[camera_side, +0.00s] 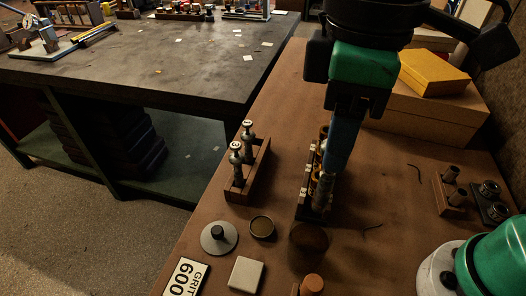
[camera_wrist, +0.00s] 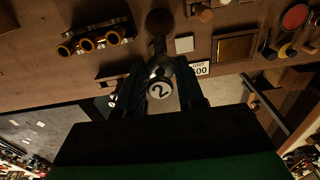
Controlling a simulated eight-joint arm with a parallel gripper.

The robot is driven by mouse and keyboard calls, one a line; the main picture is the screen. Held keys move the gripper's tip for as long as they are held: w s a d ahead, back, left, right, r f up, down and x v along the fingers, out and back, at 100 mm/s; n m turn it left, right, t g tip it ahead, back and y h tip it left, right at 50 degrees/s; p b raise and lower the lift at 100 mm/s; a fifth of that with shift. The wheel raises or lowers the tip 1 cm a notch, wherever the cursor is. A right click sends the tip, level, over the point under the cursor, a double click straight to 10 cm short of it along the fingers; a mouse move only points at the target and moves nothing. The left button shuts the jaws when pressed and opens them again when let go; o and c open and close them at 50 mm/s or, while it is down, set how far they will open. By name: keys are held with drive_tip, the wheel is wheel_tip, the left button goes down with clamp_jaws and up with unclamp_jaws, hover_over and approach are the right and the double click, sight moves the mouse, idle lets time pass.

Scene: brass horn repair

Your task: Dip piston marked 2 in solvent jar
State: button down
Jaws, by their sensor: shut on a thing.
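The piston marked 2 (camera_wrist: 160,91) is held in my gripper (camera_wrist: 163,76), with its numbered cap facing the wrist camera. In the side view, my gripper (camera_side: 332,168) points down and the grey piston body (camera_side: 322,192) hangs below the fingers. A dark round jar (camera_side: 308,246), which looks like the solvent jar, stands in front of the piston's lower end. The piston's tip appears above the jar's rim and outside it. In the wrist view the jar (camera_wrist: 158,20) lies beyond the piston's far end. Its contents are too dark to tell.
A valve block with brass casings (camera_wrist: 95,41) stands close to the piston. A wooden rack (camera_side: 262,160) holds two other pistons. A knobbed grey disc (camera_side: 219,238), small round tin (camera_side: 262,227), pale block (camera_side: 245,274) and grit 600 card (camera_side: 182,279) lie left of the jar.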

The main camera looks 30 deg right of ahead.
sight(323, 198)
drive_tip(key=shift+f, duration=5.9)
drive_tip(key=shift+f, duration=0.25)
drive_tip(key=shift+r, duration=0.15)
idle(0.6)
drive_tip(key=shift+r, duration=1.35)
